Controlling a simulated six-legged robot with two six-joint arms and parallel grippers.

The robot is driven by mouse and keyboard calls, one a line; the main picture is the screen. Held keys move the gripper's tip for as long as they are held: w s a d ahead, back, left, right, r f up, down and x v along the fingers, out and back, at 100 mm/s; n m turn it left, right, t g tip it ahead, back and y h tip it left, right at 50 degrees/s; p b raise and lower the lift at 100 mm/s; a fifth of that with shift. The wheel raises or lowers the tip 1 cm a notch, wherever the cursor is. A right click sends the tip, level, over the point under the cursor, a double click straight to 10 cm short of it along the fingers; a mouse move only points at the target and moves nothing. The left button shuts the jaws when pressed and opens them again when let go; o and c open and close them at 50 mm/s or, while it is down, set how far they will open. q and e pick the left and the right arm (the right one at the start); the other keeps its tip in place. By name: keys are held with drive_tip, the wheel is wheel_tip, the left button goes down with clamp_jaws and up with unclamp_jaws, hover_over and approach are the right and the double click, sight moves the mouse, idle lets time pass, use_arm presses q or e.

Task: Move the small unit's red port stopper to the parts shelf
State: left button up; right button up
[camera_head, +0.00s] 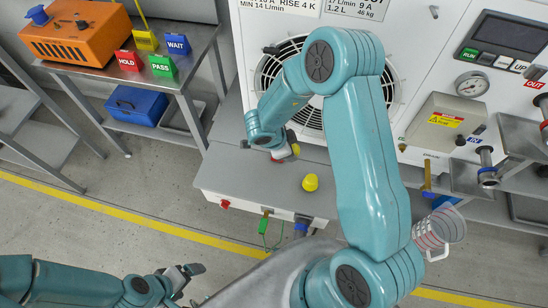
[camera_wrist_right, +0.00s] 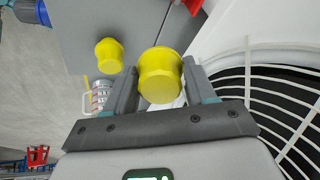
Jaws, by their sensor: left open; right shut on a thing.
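The small unit (camera_head: 262,186) is a grey box in front of the large white machine. A red part (camera_head: 225,204) sits at its front left; a red piece also shows at the top of the right wrist view (camera_wrist_right: 191,5). I cannot tell whether this is the stopper. A yellow cap (camera_head: 310,182) stands on the unit's top. My left gripper (camera_head: 189,277) is open and empty, low at left. Which surface is the parts shelf is unclear.
A grey table (camera_head: 150,74) at left holds an orange box (camera_head: 75,32) and coloured signs; a blue box (camera_head: 136,103) sits on its lower shelf. A clear jug (camera_head: 437,232) stands right of my right arm. A fan grille (camera_wrist_right: 285,85) borders the right gripper.

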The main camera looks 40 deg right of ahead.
drive_tip(key=a+f+m+y+b, duration=0.1)
drive_tip(key=f+m+b, duration=0.1)
drive_tip(key=f+m, duration=0.1)
drive_tip(key=a+f+m+y+b, duration=0.2)
drive_tip(key=f+m, duration=0.1)
drive_tip(key=m, duration=0.3)
drive_tip(key=a+f+m+y+b, duration=0.2)
drive_tip(key=f+m+b, duration=0.1)
drive_tip(key=m, duration=0.2)
drive_tip(key=shift+f, duration=0.15)
drive_tip(key=shift+f+m, duration=0.3)
drive_tip(key=shift+f, duration=0.1)
idle(0.5)
drive_tip(key=o, duration=1.2)
drive_tip(key=shift+o, duration=0.2)
